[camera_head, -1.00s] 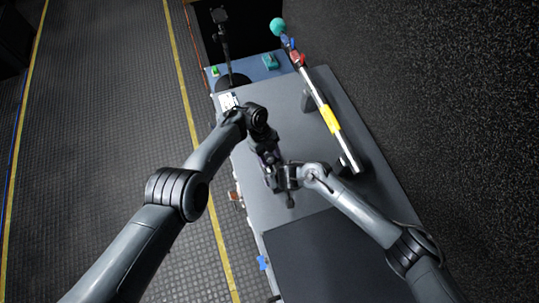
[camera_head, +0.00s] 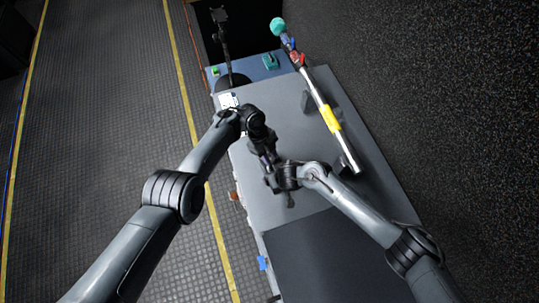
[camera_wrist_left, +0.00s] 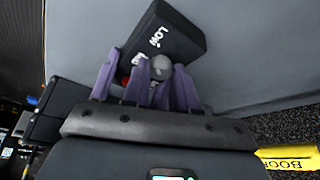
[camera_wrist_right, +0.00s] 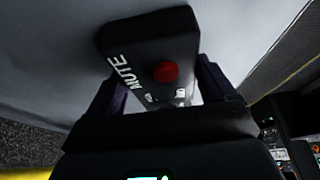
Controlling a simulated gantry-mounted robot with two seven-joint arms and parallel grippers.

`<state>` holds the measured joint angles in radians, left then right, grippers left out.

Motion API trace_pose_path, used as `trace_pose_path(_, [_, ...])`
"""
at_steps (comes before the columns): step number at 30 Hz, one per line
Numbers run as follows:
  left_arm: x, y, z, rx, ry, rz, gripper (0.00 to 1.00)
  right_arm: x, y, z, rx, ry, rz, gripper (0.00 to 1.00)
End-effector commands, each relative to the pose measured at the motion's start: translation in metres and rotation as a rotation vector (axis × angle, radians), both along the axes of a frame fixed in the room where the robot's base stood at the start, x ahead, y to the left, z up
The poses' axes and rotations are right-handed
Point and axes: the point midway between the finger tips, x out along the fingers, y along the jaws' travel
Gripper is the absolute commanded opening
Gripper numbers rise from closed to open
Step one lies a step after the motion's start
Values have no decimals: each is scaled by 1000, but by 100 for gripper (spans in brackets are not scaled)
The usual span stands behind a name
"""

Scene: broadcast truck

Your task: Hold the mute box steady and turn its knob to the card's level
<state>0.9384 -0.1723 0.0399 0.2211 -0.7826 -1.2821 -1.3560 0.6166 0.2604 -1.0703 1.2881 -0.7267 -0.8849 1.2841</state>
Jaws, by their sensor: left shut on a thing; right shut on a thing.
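The black mute box (camera_wrist_right: 150,42) shows its white MUTE lettering and a red button (camera_wrist_right: 166,71) in the right wrist view. My right gripper (camera_wrist_right: 160,88) is shut on the box, with dark fingers on either side of it. In the left wrist view the box (camera_wrist_left: 178,28) shows the word LOW beside a grey knob (camera_wrist_left: 160,67). My left gripper (camera_wrist_left: 150,82) is shut on the knob, its purple fingers around it. In the head view my left gripper (camera_head: 266,160) and right gripper (camera_head: 272,181) meet over the desk and largely hide the box. A white card (camera_head: 228,100) lies at the desk's left edge; its level is unreadable.
A boom pole (camera_head: 322,105) with a yellow band and teal tip lies along the right of the grey desk (camera_head: 355,115). A black stand (camera_head: 224,45) and a teal item (camera_head: 270,61) are at the far end.

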Motion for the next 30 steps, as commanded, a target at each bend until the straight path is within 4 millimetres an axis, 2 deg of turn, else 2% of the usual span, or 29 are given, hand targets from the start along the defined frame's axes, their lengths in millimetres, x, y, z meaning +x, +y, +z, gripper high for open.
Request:
trace_pose_path(18, [-4,5,-1,1,-3,551,0,-1,0,0,0,1,2,43])
trace_pose_path(30, [-6,5,-1,3,-1,779,0,-1,0,0,-2,1,2,43])
